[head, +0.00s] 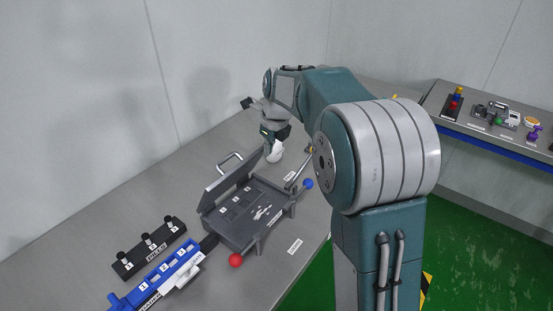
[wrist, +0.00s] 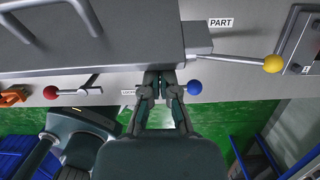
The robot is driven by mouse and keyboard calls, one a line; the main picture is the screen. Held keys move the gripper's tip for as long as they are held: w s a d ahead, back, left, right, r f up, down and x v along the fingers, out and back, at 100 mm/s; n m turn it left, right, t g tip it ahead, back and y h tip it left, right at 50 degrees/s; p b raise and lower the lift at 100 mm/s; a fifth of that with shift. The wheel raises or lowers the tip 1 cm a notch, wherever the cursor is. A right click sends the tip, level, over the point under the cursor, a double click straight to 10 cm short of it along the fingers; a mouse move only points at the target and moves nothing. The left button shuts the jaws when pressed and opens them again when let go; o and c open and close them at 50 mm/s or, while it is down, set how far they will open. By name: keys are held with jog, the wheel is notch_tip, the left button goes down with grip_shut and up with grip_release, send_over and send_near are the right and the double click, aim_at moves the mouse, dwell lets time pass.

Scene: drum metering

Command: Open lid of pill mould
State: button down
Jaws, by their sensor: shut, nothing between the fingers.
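The pill mould (head: 262,226) is a dark grey box on the bench in the head view. Its lid (head: 228,184) stands raised and tilted, with a metal handle (head: 230,160) on it. The mould's inside, with numbered labels, is exposed. My gripper (head: 271,143) is beyond the mould's far end, at the upper right of the lid. In the wrist view my gripper (wrist: 161,76) has its fingers together and empty, with the tips at the edge of a broad dark grey surface (wrist: 100,52). Whether they touch it I cannot tell.
A red ball knob (head: 236,260) and a blue ball knob (head: 308,183) stick out near the mould. A blue numbered fixture (head: 172,268) and a black rack (head: 149,248) stand front left. A side table (head: 500,132) with small objects is at right.

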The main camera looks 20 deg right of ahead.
jog(key=w+a+r, duration=0.2)
jog(key=w+a, duration=0.3)
jog(key=w, duration=0.2)
jog(key=shift+a+r, duration=0.15)
jog(key=shift+r, duration=0.1)
jog(key=shift+w, duration=0.1)
dwell(0.4)
